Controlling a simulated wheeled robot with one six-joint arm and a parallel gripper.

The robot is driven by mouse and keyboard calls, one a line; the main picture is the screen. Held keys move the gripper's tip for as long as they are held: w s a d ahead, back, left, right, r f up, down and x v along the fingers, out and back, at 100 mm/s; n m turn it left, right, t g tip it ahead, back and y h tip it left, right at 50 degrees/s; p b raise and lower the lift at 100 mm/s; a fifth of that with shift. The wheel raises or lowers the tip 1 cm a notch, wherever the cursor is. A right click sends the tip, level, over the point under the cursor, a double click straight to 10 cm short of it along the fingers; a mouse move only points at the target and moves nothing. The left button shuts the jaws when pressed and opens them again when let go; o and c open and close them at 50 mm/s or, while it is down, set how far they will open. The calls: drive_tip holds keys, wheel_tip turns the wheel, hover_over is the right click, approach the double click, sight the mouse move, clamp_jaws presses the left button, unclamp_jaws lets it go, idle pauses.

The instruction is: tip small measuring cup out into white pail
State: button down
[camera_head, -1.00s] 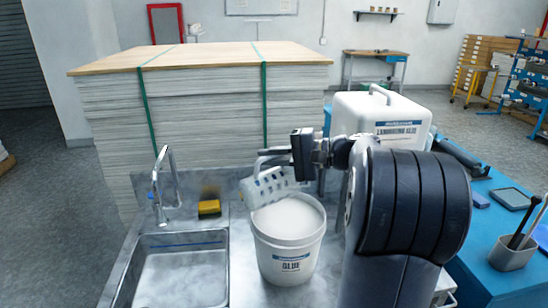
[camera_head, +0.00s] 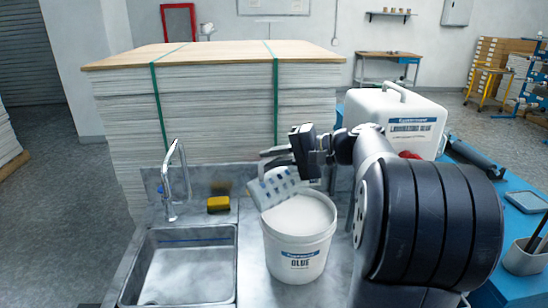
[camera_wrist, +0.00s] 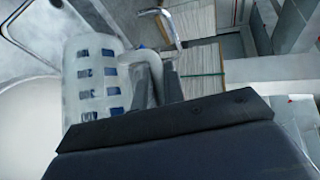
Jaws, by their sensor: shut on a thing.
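The small measuring cup (camera_head: 277,187) is translucent with blue marks and is tilted over the white pail. My gripper (camera_head: 290,158) is shut on its handle, and the wrist view shows the fingers at the handle beside the cup (camera_wrist: 92,75). The white pail (camera_head: 298,259) is labelled glue and stands upright on the metal counter, with white contents up near its rim. The cup's lower edge is at the pail's opening. I cannot tell whether anything is flowing from the cup.
A steel sink (camera_head: 185,265) with a tap (camera_head: 172,180) is left of the pail. A yellow sponge (camera_head: 218,204) lies behind. A large white glue container (camera_head: 400,120) stands behind right, and a stack of boards (camera_head: 215,105) behind the counter.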

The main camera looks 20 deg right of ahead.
sight(249, 186)
idle(0.3)
drive_tip(key=shift+s+a+f+n+h+b, duration=0.15)
drive_tip(key=shift+a+f+n+h+b, duration=0.45)
drive_tip(key=shift+a+f+h+b, duration=0.6)
drive_tip(key=shift+a+b, duration=0.2)
drive_tip(key=shift+b, duration=0.2)
drive_tip(key=shift+s+a+f+n+h+b, duration=0.1)
drive_tip(key=shift+a+f+n+h+b, duration=0.2)
drive_tip(key=shift+a+h, duration=0.25)
drive_tip(key=shift+s+a+f+n+h+b, duration=0.15)
drive_tip(key=shift+a+n+h+b, duration=0.15)
drive_tip(key=shift+a+n+h, duration=0.15)
drive_tip(key=shift+w, duration=0.1)
drive_tip(key=shift+a+g, duration=0.1)
drive_tip(key=shift+g, duration=0.2)
drive_tip(key=shift+a+r+n+h, duration=0.2)
drive_tip(key=shift+a+n+h, duration=0.35)
drive_tip(key=shift+h, duration=0.75)
